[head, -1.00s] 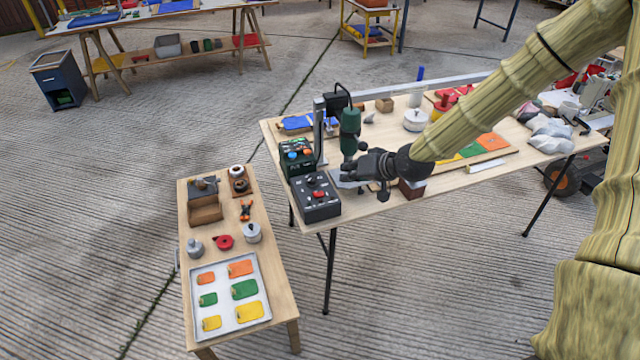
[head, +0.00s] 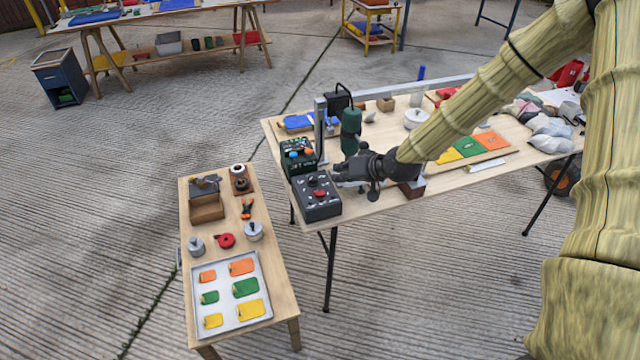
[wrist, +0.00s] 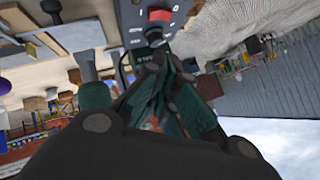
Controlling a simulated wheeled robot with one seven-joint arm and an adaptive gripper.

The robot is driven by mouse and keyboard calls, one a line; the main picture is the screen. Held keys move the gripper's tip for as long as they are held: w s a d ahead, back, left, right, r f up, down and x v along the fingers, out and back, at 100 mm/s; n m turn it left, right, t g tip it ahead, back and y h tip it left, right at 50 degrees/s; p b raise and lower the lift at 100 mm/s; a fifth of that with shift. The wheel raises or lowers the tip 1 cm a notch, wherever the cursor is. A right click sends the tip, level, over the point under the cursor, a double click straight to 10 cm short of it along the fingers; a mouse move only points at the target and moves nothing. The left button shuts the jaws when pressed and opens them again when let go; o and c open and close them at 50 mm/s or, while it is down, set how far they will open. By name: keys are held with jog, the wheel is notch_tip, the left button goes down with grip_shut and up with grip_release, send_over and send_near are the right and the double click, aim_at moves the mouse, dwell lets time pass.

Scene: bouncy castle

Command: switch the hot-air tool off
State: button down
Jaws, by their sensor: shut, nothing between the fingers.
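A black control box (head: 318,208) with a red rocker switch (head: 320,194) and a black knob stands at the front left corner of the folding table. In the wrist view the box (wrist: 135,20) is at the top, with its red switch (wrist: 160,14) near the upper edge. The green hot-air tool (head: 351,122) hangs upright on a grey stand behind my gripper. My gripper (head: 337,174) is shut and empty, just right of the box. Its fingers also show in the wrist view (wrist: 152,58), pointing toward the box. I cannot tell whether they touch it.
A second dark box (head: 299,156) with blue and orange knobs stands behind the control box. A brown block (head: 412,188) lies under my wrist. A low wooden bench (head: 238,180) with a tray of coloured tags (head: 262,262) stands left. Concrete floor separates the tables.

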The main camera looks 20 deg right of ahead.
jog(key=p, duration=0.2)
send_over(321, 194)
jog(key=d, duration=0.2)
notch_tip(321, 194, down, 4)
jog(key=shift+r, duration=0.15)
jog(key=shift+a+f+p, duration=0.3)
jog(key=shift+a+f, duration=0.2)
jog(key=shift+f, duration=0.4)
jog(key=shift+a+f+p, duration=0.25)
jog(key=shift+a+f, duration=0.2)
jog(key=shift+f, duration=0.4)
jog(key=shift+s, duration=0.1)
